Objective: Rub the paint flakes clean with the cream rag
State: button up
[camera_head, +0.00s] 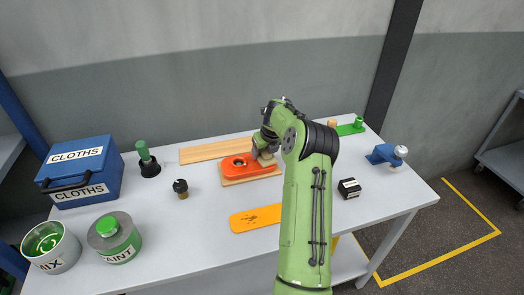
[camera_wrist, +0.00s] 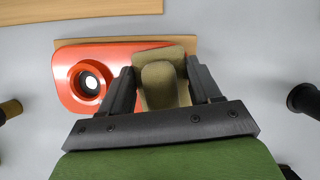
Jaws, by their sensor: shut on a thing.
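My gripper (camera_wrist: 160,84) is shut on a folded beige-olive cloth, the cream rag (camera_wrist: 165,62). In the wrist view the rag lies over the right part of a glossy red-orange piece with a round hole (camera_wrist: 70,62); whether it presses on it is unclear. In the head view my gripper (camera_head: 263,150) is at the right end of this red-orange piece (camera_head: 236,166), and the rag is mostly hidden. A yellow-orange plate (camera_head: 244,221) with small darker marks, perhaps the paint flakes, lies nearer the front, partly behind my arm. No flakes show clearly on the red-orange piece.
The red-orange piece rests on a wooden board (camera_head: 240,181). A longer plank (camera_head: 205,153) lies behind. A blue CLOTHS box (camera_head: 80,170), MIX can (camera_head: 60,258), PAINT can (camera_head: 122,245), green-handled tool (camera_head: 143,152) and dark knob (camera_head: 180,187) stand left. A blue clamp (camera_head: 380,155) and black block (camera_head: 349,188) are right.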

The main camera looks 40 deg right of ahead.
jog(key=shift+s+d+f, duration=0.15)
jog(key=shift+s+d, duration=0.15)
jog(key=shift+w+a, duration=0.45)
jog(key=shift+a, duration=0.3)
jog(key=shift+d, duration=0.1)
jog(key=shift+s+d+r, duration=0.2)
jog(key=shift+s+d, duration=0.15)
jog(key=shift+d, duration=0.3)
